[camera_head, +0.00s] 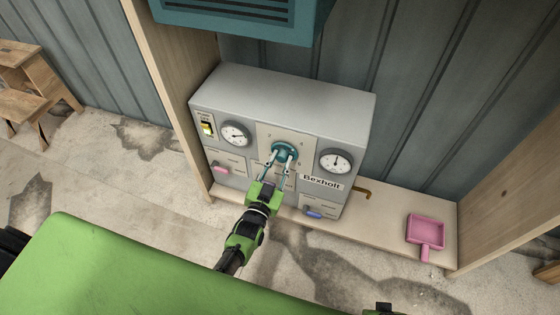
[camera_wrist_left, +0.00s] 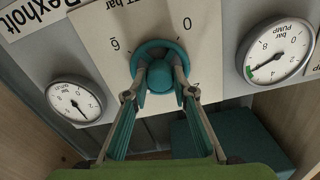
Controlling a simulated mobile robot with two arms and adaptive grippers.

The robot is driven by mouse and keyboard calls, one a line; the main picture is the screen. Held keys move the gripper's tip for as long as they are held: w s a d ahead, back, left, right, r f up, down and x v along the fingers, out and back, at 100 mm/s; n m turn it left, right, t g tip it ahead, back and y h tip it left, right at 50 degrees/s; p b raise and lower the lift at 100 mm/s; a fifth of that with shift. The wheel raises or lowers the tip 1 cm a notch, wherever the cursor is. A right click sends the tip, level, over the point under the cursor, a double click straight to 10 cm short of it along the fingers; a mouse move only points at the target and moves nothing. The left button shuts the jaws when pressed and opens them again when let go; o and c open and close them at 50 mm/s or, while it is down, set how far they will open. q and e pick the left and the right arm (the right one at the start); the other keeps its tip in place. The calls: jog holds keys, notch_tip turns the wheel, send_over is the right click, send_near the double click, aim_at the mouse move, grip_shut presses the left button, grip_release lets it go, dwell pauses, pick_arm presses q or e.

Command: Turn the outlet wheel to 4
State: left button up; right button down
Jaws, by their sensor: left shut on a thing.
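The outlet wheel is a teal round knob (camera_head: 285,149) on a cream plate in the middle of the grey panel box. My left gripper (camera_head: 283,160) reaches it from the front and is shut on it, one finger on each side. In the left wrist view the wheel (camera_wrist_left: 158,45) sits between the fingertips (camera_wrist_left: 160,78), seen upside down. Marks 6 and 0 show near the wheel; I cannot tell which mark it points at. The right-hand gauge (camera_head: 335,160) shows in the wrist view as a smaller dial (camera_wrist_left: 75,101).
The pump gauge (camera_head: 236,133) and a yellow switch (camera_head: 207,128) are on the left of the grey box (camera_head: 280,88). Pink (camera_head: 221,169) and blue (camera_head: 314,214) handles sit lower down. A pink dustpan (camera_head: 426,231) lies on the shelf at right. A teal unit (camera_head: 245,15) hangs above.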

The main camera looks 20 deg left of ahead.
pick_arm(q)
jog(key=shift+f, duration=0.1)
jog(key=o, duration=1.1)
pick_arm(e)
jog(key=shift+w+r, duration=0.1)
jog(key=shift+w, duration=0.05)
pick_arm(q)
jog(key=s, duration=1.2)
jog(key=shift+a, duration=0.15)
